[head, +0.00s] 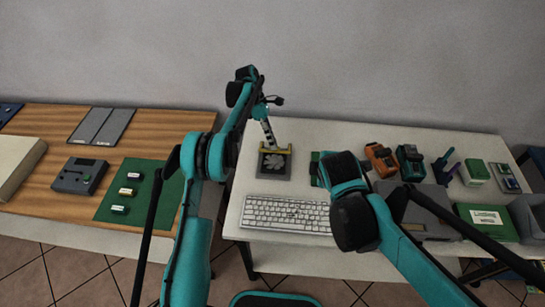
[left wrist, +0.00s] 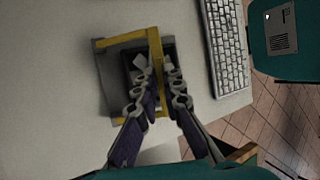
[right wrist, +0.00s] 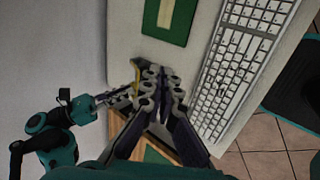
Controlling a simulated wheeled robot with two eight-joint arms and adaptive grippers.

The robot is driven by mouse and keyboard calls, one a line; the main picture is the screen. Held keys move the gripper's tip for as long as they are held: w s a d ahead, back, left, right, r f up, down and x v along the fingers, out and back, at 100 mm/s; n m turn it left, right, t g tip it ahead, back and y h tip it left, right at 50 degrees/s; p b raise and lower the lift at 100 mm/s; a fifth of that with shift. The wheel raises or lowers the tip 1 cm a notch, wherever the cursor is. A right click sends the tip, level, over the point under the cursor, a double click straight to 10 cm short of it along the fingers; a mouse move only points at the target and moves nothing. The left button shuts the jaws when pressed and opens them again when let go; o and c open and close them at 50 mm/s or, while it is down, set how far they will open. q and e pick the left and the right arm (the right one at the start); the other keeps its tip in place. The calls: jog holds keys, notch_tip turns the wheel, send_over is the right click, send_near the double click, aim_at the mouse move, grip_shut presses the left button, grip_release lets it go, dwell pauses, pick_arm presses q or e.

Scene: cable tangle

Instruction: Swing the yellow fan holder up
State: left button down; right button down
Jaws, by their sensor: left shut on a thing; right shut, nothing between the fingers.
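In the left wrist view the yellow frame (left wrist: 120,42) lies around the dark fan opening. My left gripper (left wrist: 156,82) is shut on the frame's yellow bar, its fingers on either side and hiding part of the fan. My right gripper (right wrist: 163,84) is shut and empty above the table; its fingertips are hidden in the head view. Part of the yellow holder shows behind its fingers in the right wrist view.
A white keyboard (head: 287,215) lies in front of the fan. A green item (right wrist: 180,25) lies near my right gripper. Orange (head: 380,158) and teal devices and a green box (head: 486,222) crowd the right side. A wooden table (head: 60,118) with a green mat stands left.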

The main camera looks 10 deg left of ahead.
jog(key=w+a+f+n+t, duration=0.1)
jog(key=w+a+f+n, duration=0.3)
jog(key=a+n, duration=0.45)
jog(key=w+a+f+n, duration=0.4)
jog(key=a+n, duration=0.3)
jog(key=n, duration=0.3)
jog(key=x, duration=1)
jog(key=shift+s+a+f, duration=0.1)
jog(key=shift+s+a, duration=0.05)
jog(key=shift+a, duration=0.05)
pick_arm(q)
jog(key=shift+f, duration=0.15)
pick_arm(e)
jog(key=shift+w+r, duration=0.5)
jog(key=shift+r, duration=0.2)
pick_arm(q)
jog(key=c, duration=1.6)
grip_release()
jog(key=shift+c, duration=0.2)
pick_arm(e)
jog(key=shift+s+d, duration=0.1)
